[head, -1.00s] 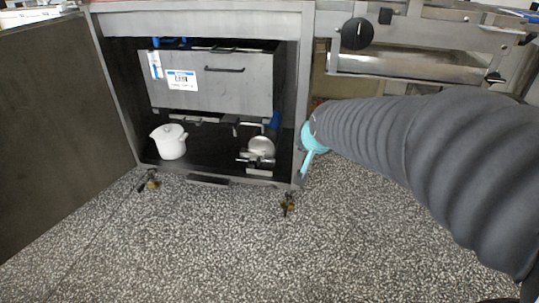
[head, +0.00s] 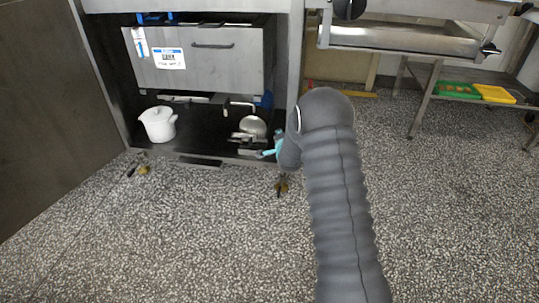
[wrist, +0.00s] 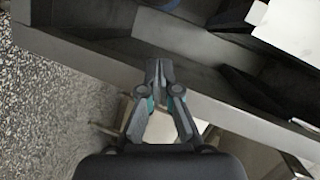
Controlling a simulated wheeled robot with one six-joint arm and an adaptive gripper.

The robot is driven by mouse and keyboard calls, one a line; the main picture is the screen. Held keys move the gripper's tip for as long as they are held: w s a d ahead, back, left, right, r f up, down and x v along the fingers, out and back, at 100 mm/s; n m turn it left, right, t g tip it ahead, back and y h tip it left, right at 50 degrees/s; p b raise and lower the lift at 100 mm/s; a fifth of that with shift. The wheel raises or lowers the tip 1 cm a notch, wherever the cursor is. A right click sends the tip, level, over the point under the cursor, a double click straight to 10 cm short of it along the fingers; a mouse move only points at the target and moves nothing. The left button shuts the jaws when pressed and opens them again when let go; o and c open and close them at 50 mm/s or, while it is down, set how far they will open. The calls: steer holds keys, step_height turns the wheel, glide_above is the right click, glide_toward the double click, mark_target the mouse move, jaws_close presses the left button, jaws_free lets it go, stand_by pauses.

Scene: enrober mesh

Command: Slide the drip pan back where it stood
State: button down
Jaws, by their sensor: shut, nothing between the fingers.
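A shallow steel tray (head: 400,40), which looks like the drip pan, sits under the machine frame at the upper right in the head view. I cannot tell for sure that it is the pan. My gripper is mostly hidden behind my arm in the head view; a teal part of it shows at the cabinet's lower right corner, to the left of and below the tray. In the wrist view my gripper (wrist: 159,72) is shut and empty, its fingertips over or near a steel frame edge (wrist: 85,55). Contact cannot be told.
The open cabinet holds a grey steel box (head: 205,75) with a handle and label, a white pot (head: 158,124) and metal fittings (head: 252,127). A dark panel (head: 45,110) stands at left. A low rack with green (head: 457,89) and yellow (head: 494,94) trays is at right.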

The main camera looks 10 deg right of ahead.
mark_target(269, 157)
step_height(269, 157, down, 18)
steer(key=m+t+b, duration=0.1)
steer(key=m+t, duration=0.2)
steer(key=m, duration=0.1)
steer(key=w, duration=0.3)
steer(key=w+d+b, duration=0.1)
steer(key=w, duration=0.5)
steer(key=shift+w+d+f+b, duration=0.1)
steer(key=shift+w+d+b, duration=0.15)
steer(key=shift+b, duration=0.15)
steer(key=a, duration=0.1)
steer(key=w+a, duration=0.1)
steer(key=shift+w+a, duration=0.15)
steer(key=shift+a, duration=0.25)
steer(key=shift+w+a, duration=0.15)
steer(key=shift+a, duration=0.4)
